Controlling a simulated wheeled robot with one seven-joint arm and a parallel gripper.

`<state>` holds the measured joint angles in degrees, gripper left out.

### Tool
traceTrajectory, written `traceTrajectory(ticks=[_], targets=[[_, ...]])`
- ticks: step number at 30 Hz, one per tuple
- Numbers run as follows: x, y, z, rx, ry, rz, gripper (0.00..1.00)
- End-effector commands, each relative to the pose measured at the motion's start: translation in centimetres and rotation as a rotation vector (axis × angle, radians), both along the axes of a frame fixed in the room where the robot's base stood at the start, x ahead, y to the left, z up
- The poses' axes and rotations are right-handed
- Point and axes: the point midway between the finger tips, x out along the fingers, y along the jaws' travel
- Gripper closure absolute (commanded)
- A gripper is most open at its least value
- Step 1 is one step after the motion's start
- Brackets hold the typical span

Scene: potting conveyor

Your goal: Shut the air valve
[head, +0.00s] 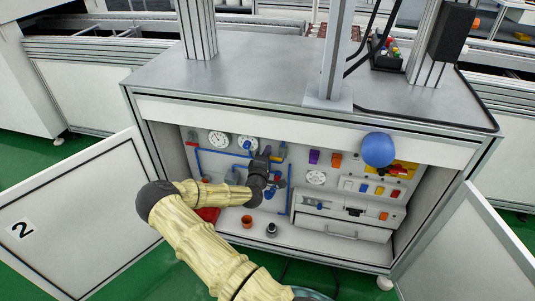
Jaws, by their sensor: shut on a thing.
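A pipe panel with blue air lines (225,154) is on the back wall of an open cabinet in the head view. My arm reaches in from the front, and my dark gripper (263,164) is at the middle of these pipes. It is shut on what looks like a valve handle, mostly hidden behind the gripper and wrist. A small blue part (270,192) and a red part (281,183) show just right of the wrist. Another blue fitting (247,145) shows just above left. The angle of the held handle cannot be made out.
An orange-brown cup (247,221) and a dark-topped small item (271,229) stand on the cabinet floor. A blue ball (378,149) is at the cabinet's top edge. Open doors (75,215) flank both sides.

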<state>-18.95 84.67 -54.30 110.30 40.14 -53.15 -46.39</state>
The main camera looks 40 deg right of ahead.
Motion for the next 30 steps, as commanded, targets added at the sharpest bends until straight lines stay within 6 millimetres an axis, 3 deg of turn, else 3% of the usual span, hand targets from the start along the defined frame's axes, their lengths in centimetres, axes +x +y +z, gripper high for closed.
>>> traceTrajectory(ticks=[13, 14, 16, 17, 30], targets=[[-0.16, 0.01, -0.35, -0.004, 0.016, -0.002, 1.00], [-0.16, 0.01, -0.36, -0.004, 0.016, -0.002, 0.81], [-0.13, 0.02, -0.32, -0.005, 0.015, -0.002, 0.67], [-0.13, 0.01, -0.30, -0.005, 0.014, -0.002, 0.65], [-0.69, 0.83, -0.07, -0.006, 0.011, -0.001, 0.65]])
